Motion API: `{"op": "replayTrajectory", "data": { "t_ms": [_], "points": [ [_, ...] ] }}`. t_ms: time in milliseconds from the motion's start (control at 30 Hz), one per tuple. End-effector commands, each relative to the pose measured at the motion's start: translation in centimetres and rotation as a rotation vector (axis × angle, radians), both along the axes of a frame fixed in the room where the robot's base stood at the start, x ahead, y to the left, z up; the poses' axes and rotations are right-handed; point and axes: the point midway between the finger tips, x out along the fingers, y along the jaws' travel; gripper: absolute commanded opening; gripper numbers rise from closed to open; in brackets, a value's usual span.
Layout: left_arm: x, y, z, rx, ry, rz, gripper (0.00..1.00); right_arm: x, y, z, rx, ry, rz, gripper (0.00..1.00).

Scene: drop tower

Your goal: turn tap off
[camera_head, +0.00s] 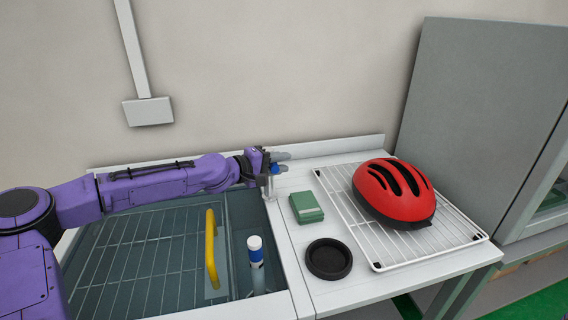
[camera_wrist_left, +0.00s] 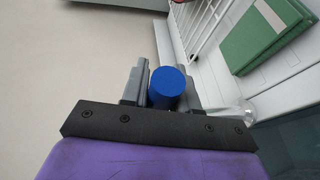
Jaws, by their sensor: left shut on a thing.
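The tap (camera_head: 269,186) stands at the right rear edge of the sink, mostly hidden by my left gripper. Its blue handle (camera_wrist_left: 167,88) shows in the left wrist view as a short round knob. My left gripper (camera_head: 279,162) is at the tap. In the left wrist view its grey fingers (camera_wrist_left: 161,88) are on either side of the blue handle and shut on it. I cannot tell if water runs. My right gripper is not in view.
The sink (camera_head: 140,202) holds a wire rack, a yellow handle (camera_head: 211,250) and a white-and-blue bottle (camera_head: 255,250). On the counter are a green box (camera_head: 306,207), a black round dish (camera_head: 328,260) and a red helmet (camera_head: 394,190) on a white rack (camera_head: 368,256).

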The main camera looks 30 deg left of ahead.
Motion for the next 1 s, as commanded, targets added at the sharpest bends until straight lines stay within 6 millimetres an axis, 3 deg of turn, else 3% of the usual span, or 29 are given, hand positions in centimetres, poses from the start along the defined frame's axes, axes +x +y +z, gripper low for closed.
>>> {"op": "replayTrajectory", "data": {
  "t_ms": [200, 233, 300, 600, 767, 933, 1000],
  "points": [
    [0.2, 0.4, 0.4, -0.001, -0.007, 0.011, 0.0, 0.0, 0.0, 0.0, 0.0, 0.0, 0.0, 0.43],
    [0.2, 0.4, 0.4, -0.001, -0.007, 0.011, 0.32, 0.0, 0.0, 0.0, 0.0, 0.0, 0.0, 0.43],
    [0.2, 0.4, 0.3, -0.002, -0.006, 0.01, 0.49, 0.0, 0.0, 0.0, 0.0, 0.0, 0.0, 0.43],
    [0.1, -0.1, 0.3, -0.001, -0.003, 0.0, 0.49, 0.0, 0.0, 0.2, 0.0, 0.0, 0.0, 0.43],
    [-1.6, 1.0, 1.2, -0.002, -0.006, 0.003, 0.49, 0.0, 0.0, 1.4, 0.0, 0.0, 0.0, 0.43],
    [-4.6, 2.7, 2.5, -0.009, -0.009, 0.004, 0.49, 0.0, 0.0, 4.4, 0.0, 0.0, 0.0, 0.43],
    [-5.6, 3.7, 3.3, -0.006, -0.008, 0.012, 0.49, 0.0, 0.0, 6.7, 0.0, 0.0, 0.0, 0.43]
  ]
}}
